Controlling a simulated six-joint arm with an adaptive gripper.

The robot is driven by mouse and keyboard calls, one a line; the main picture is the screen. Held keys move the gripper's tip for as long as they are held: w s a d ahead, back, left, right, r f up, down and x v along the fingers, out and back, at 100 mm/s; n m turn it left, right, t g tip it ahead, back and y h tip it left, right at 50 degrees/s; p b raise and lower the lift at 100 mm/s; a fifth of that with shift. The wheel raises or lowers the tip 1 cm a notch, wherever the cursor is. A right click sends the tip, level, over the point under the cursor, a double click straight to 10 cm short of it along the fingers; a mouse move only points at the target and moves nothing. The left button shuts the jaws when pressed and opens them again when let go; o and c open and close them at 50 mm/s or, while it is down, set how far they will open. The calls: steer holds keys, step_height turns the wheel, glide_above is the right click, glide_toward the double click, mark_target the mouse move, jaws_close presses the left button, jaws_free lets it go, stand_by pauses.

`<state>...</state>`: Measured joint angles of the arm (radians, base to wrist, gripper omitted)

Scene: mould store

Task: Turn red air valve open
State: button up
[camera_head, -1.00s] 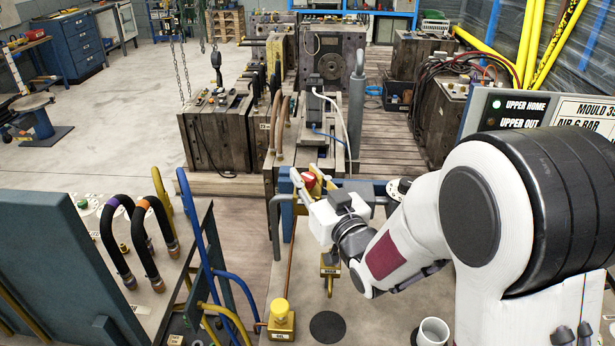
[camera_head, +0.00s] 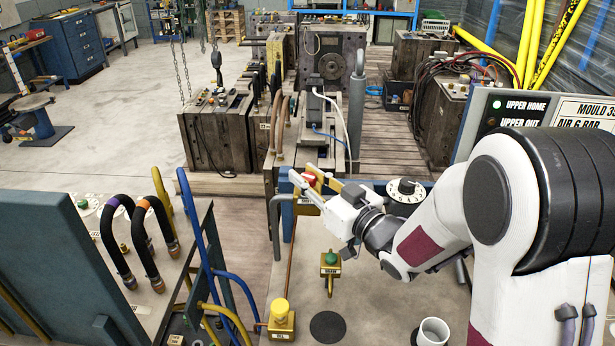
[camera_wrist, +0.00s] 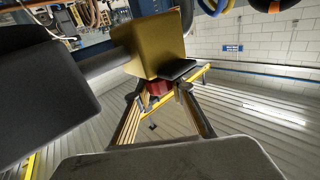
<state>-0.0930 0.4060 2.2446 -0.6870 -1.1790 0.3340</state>
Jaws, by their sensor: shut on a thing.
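The red air valve (camera_head: 310,179) is a small red knob on a brass block at the blue rail. My gripper (camera_head: 311,180) is shut on the red knob, its two fingers reaching in from the lower right. In the wrist view the red knob (camera_wrist: 157,88) sits between the fingertips, under the brass block (camera_wrist: 155,45). The fingers hide part of the knob in both views, and its handle position cannot be read.
A green valve labelled DRAIN (camera_head: 330,261) and a yellow-topped brass valve (camera_head: 281,316) stand nearer on the bench. A dial (camera_head: 405,190) is right of my gripper. A white cup (camera_head: 433,332) stands at the front. Blue pipes (camera_head: 205,235) rise at left.

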steer(key=o, duration=1.1)
steer(key=shift+o, duration=0.2)
steer(key=v, duration=1.2)
